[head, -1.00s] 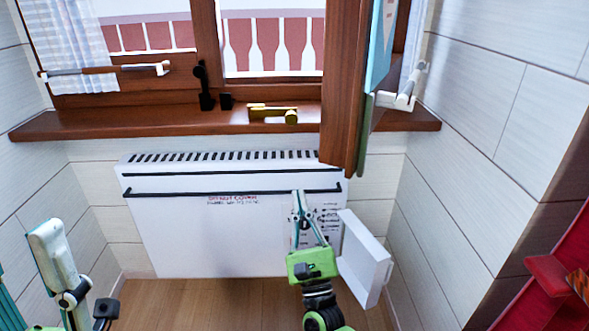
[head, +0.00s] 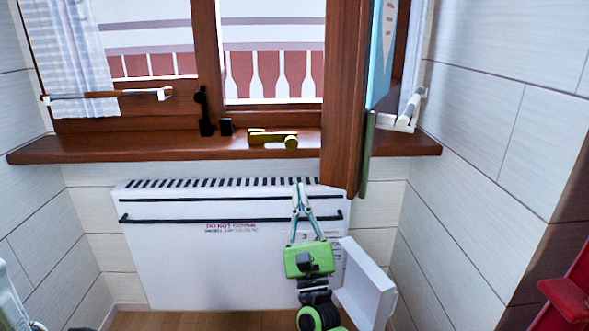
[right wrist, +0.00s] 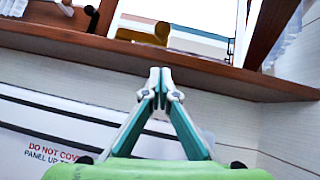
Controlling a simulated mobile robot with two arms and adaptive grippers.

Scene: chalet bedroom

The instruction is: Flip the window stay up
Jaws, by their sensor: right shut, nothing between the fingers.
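A brass-coloured bar with a rounded knob, which looks like the window stay (head: 273,138), lies flat on the wooden window sill (head: 120,149). It also shows at the top of the right wrist view (right wrist: 145,34). My right gripper (head: 299,187) is shut and empty, its tips pointing up. In the head view it is below the sill, in front of the radiator's top edge and under the stay. In the right wrist view its fingertips (right wrist: 160,78) meet just below the sill's front edge, apart from the stay. My left gripper is out of view.
A white radiator (head: 170,260) with a hinged side flap (head: 367,285) stands below the sill. An open wooden window sash (head: 343,110) juts out right of the stay. A black upright fitting (head: 205,112) stands to its left. A red object (head: 568,300) is at lower right.

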